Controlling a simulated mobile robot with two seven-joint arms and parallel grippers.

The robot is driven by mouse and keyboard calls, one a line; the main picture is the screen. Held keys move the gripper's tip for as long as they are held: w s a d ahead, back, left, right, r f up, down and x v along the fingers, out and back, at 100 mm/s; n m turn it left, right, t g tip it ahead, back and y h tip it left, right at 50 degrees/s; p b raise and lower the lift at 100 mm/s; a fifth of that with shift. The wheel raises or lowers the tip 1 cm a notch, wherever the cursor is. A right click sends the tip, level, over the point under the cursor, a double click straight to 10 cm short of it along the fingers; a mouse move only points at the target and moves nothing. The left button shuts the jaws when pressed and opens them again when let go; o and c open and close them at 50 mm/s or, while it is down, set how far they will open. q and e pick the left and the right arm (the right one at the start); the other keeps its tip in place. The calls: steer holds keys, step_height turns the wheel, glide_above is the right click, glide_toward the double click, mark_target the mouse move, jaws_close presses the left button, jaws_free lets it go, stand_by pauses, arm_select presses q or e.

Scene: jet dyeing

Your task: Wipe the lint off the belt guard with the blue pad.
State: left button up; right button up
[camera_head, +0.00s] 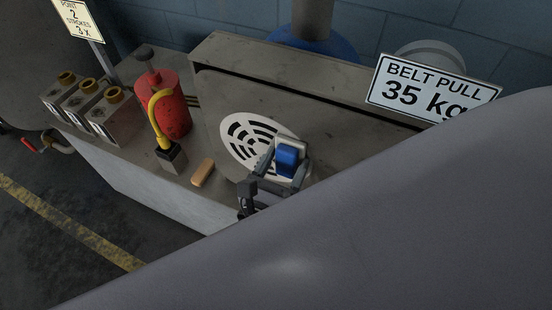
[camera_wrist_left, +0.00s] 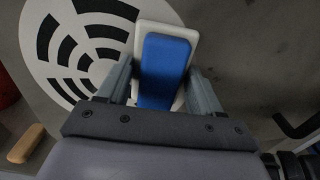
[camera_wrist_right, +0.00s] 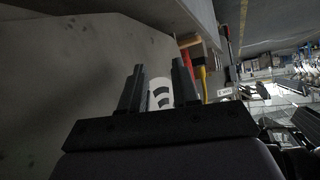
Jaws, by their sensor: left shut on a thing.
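My left gripper (camera_head: 276,170) is shut on the blue pad (camera_head: 288,158), a blue block on a white rounded base. In the left wrist view the fingers (camera_wrist_left: 160,72) flank the blue pad (camera_wrist_left: 166,58). It is over the right edge of a white round slotted plate (camera_head: 240,132) on the grey belt guard (camera_head: 216,95); I cannot tell whether it touches. The slotted plate shows left of the pad (camera_wrist_left: 62,48). I cannot make out lint. My right gripper (camera_wrist_right: 160,76) is open and empty in its wrist view; it does not show in the head view.
A tan block (camera_head: 203,173), a red cylinder (camera_head: 170,105) and a yellow-handled tool (camera_head: 160,115) stand left of the plate. Several grey boxes with yellow caps (camera_head: 88,86) are further left. A BELT PULL 35 kg sign (camera_head: 425,88) stands right. My arm covers the lower right.

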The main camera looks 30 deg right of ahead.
arm_select(q)
steer(key=shift+s+d, duration=0.3)
steer(key=shift+s, duration=0.15)
steer(key=shift+a, duration=0.1)
steer(key=shift+s+a, duration=0.25)
steer(key=shift+p+v, duration=0.45)
steer(key=shift+v, duration=2.15)
steer(key=shift+w+a, duration=0.15)
steer(key=shift+v, duration=1.45)
